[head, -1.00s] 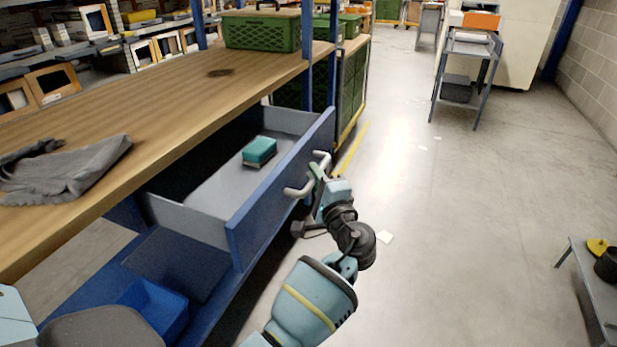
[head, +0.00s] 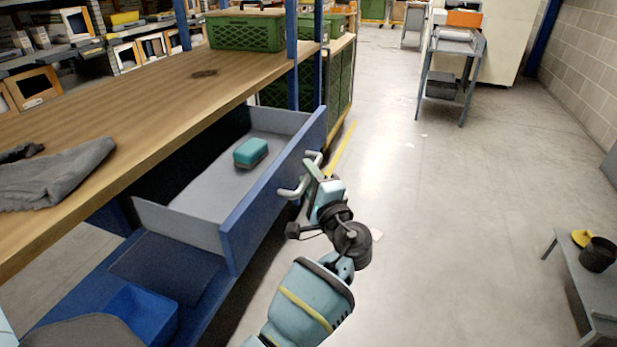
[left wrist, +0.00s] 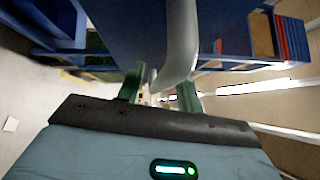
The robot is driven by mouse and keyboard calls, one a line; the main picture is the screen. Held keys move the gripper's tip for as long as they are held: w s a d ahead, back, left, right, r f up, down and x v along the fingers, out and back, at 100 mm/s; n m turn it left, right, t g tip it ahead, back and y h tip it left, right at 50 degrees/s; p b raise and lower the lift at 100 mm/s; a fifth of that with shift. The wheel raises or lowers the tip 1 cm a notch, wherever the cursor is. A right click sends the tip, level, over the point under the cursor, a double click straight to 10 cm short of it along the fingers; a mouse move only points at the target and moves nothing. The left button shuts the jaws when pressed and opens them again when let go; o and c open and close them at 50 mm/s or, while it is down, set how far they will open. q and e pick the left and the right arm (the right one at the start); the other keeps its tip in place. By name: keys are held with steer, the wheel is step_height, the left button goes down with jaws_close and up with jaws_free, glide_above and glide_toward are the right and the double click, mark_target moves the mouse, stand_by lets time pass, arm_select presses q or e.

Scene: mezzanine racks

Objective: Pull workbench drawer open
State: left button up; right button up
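The workbench drawer (head: 262,205) has a blue front and grey inside and stands well out from under the wooden top. A teal block with a dark base (head: 250,152) lies in it. The pale grey handle (head: 288,192) is on the drawer front, and its curved bar fills the upper middle of the left wrist view (left wrist: 180,45). My left gripper (head: 314,172) is at the handle, its green fingers on either side of the bar in the left wrist view (left wrist: 160,92); it appears shut on it. The exact contact is partly hidden. My right gripper is not in view.
A grey cloth or glove (head: 60,178) and a green crate (head: 245,33) are on the bench top (head: 150,95). A blue bin (head: 140,315) sits on the lower shelf. A low grey table (head: 590,285) stands at right.

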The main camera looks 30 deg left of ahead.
arm_select(q)
steer(key=shift+d, duration=0.1)
steer(key=v, duration=0.7)
steer(key=shift+s+d, duration=0.2)
steer(key=shift+d, duration=0.05)
